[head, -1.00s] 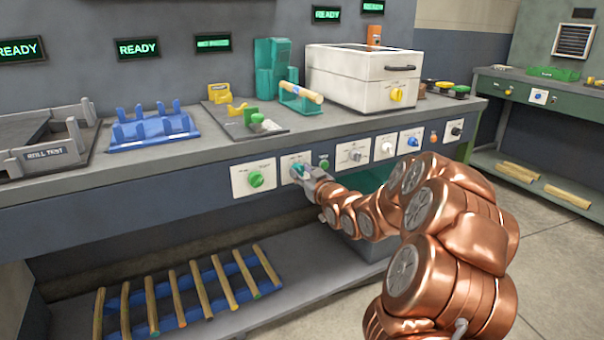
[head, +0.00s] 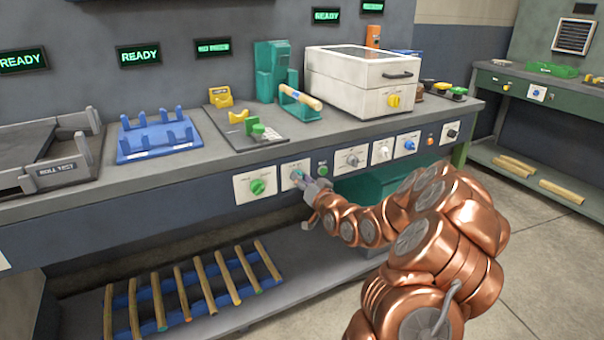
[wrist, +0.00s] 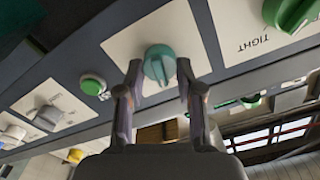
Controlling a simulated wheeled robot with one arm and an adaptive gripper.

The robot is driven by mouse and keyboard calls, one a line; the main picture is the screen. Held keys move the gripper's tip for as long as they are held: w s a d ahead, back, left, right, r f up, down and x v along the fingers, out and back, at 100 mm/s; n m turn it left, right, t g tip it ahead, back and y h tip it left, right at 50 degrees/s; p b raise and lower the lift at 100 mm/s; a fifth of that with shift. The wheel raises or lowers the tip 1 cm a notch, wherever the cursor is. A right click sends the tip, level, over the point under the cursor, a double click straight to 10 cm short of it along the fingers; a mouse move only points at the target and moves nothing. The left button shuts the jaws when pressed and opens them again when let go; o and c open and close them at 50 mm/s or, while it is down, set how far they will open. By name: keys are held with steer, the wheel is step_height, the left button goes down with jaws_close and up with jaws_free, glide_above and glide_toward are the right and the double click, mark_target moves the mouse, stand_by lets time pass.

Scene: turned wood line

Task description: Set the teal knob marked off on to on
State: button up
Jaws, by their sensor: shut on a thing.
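The teal knob (wrist: 159,65) sits on a pale plate (wrist: 125,50) in the wrist view, which shows the panel upside down. My gripper (wrist: 160,70) has one finger on each side of the knob and is shut on it. The knob's grip ridge points roughly along the fingers. In the head view the knob (head: 297,174) is small and partly covered by my gripper (head: 303,182) at the front panel of the bench. The off and on marks cannot be read in either view.
A green knob (head: 257,187) on its own plate is left of the teal one. A green button (head: 323,170) is close on its right, with a grey knob (head: 352,160) beyond. The panel sits under the bench edge; a rack of wooden rods (head: 190,290) lies below.

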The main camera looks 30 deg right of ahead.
steer(key=shift+m+p, duration=0.45)
steer(key=shift+m, duration=0.35)
steer(key=o, duration=1.1)
steer(key=shift+o, duration=0.2)
steer(key=s, duration=0.7)
steer(key=shift+s+a, duration=0.2)
steer(key=shift+a, duration=0.1)
